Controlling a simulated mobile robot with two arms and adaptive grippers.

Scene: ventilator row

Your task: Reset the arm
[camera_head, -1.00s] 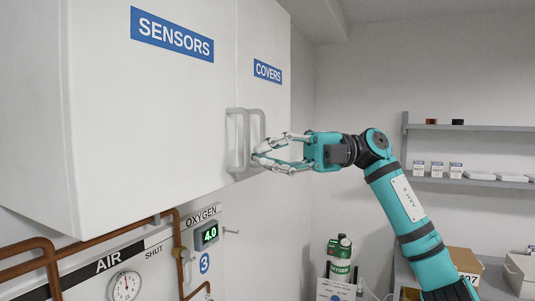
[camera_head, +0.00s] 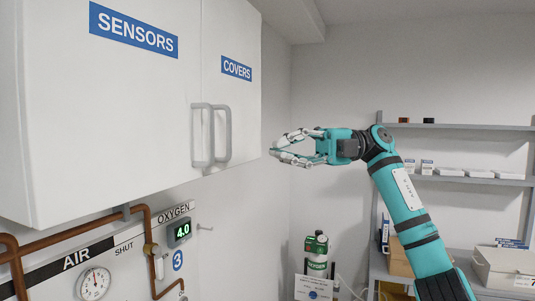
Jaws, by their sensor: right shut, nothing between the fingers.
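My right arm (camera_head: 408,205) comes up from the lower right and bends at the elbow, with its wrist pointing left. My right gripper (camera_head: 272,152) is shut and empty, its fingertips together. In the picture it lies just right of the wall cabinet's edge, apart from the handles. My left gripper is out of view.
A white wall cabinet (camera_head: 110,120) has closed SENSORS and COVERS doors with two grey handles (camera_head: 222,134). Below are copper pipes, a gauge (camera_head: 95,283) and an oxygen display (camera_head: 179,232). A green oxygen cylinder (camera_head: 317,262) stands in the corner. Shelves (camera_head: 470,182) hold boxes at right.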

